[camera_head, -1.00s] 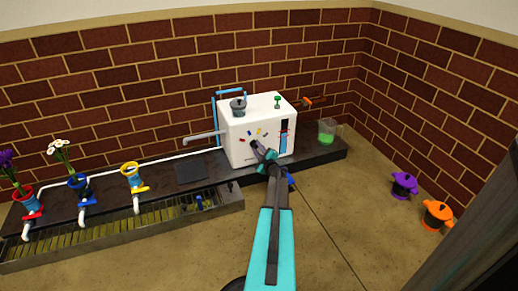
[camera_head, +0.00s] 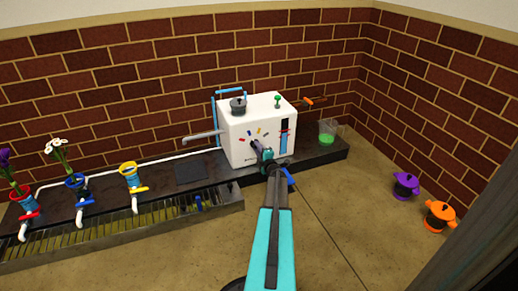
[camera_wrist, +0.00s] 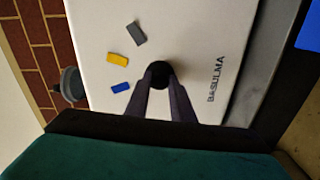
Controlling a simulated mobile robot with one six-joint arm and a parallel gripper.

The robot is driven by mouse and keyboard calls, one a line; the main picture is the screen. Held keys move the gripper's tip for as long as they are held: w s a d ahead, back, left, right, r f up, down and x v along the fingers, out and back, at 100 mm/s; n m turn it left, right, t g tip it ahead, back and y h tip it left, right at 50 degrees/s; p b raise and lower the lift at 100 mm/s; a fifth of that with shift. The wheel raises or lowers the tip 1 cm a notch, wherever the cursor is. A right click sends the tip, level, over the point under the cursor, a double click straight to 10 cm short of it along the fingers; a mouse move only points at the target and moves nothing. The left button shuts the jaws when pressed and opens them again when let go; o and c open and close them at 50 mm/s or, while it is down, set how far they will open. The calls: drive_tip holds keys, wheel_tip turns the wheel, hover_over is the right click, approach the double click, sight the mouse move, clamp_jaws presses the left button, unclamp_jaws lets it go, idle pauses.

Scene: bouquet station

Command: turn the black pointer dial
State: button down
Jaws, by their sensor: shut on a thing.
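The white machine (camera_head: 247,123) stands on the dark counter against the brick wall. Its front face carries several small coloured marks around the black pointer dial (camera_wrist: 158,70). In the wrist view, grey, yellow and blue marks lie to the dial's left. My gripper (camera_head: 257,146) reaches the front face and is shut on the dial, one finger on each side. In the wrist view my gripper (camera_wrist: 160,78) covers part of the dial, so where its pointer aims cannot be told.
A beaker of green liquid (camera_head: 327,132) stands right of the machine. Red, blue and yellow holders, two with flowers, stand left along the drain grate (camera_head: 120,222). Purple (camera_head: 405,185) and orange (camera_head: 439,215) lidded pots sit on the floor at right. The floor between is clear.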

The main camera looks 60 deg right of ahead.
drive_tip(key=shift+s+d+f, duration=0.1)
drive_tip(key=shift+s+d, duration=0.05)
drive_tip(key=shift+s, duration=0.1)
drive_tip(key=c, duration=1.5)
unclamp_jaws()
drive_tip(key=shift+c, duration=0.2)
drive_tip(key=shift+w, duration=0.15)
drive_tip(key=p+v, duration=0.4)
drive_tip(key=v, duration=1)
drive_tip(key=shift+p, duration=0.35)
